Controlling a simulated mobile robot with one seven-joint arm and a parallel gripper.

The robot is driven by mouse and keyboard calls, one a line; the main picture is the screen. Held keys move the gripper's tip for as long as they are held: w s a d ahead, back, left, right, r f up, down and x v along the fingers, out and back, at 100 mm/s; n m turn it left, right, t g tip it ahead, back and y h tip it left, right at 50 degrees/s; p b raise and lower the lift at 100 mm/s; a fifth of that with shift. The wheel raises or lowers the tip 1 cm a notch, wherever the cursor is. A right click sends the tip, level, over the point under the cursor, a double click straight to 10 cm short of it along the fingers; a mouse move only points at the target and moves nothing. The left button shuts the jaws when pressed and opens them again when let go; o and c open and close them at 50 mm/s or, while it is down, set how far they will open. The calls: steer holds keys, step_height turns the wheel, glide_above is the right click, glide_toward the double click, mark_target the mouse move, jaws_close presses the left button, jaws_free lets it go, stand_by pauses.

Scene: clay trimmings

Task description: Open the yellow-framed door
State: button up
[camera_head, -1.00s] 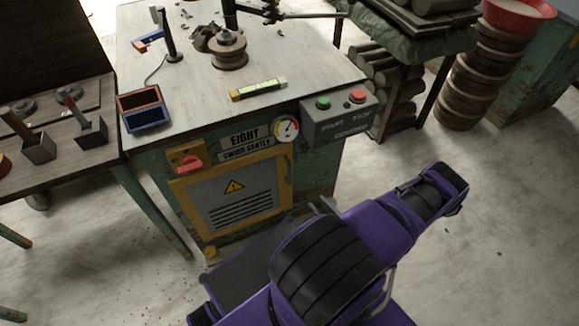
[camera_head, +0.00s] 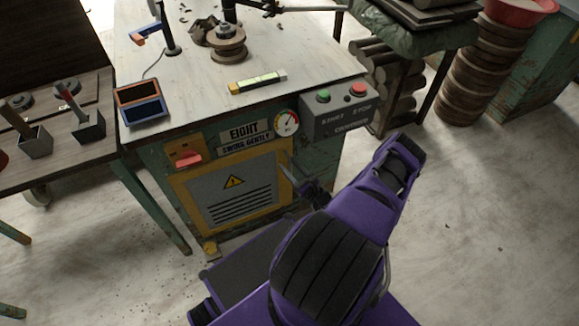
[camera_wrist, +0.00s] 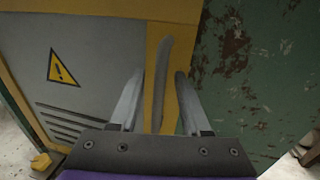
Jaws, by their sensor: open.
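The yellow-framed door (camera_head: 234,189) is a grey panel with a warning triangle and dark slots, low on the front of the green cabinet. It looks shut. In the wrist view the door's grey panel (camera_wrist: 100,85) is at the left, and a slim grey upright handle (camera_wrist: 160,85) stands at the frame's right edge. My gripper (camera_wrist: 160,82) is open, with one finger on each side of the handle in the picture. I cannot tell whether the fingers reach around it or touch it. In the head view my gripper (camera_head: 305,180) is at the door's right edge, partly hidden by my arm.
A red-handled latch or switch (camera_head: 187,158) sits above the door's left corner. A start/stop box (camera_head: 340,112) juts out at the cabinet's upper right. A side table (camera_head: 60,130) stands left. The floor (camera_head: 470,230) at the right is clear.

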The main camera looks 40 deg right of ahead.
steer(key=shift+w, duration=0.2)
jaws_close()
stand_by(1.4)
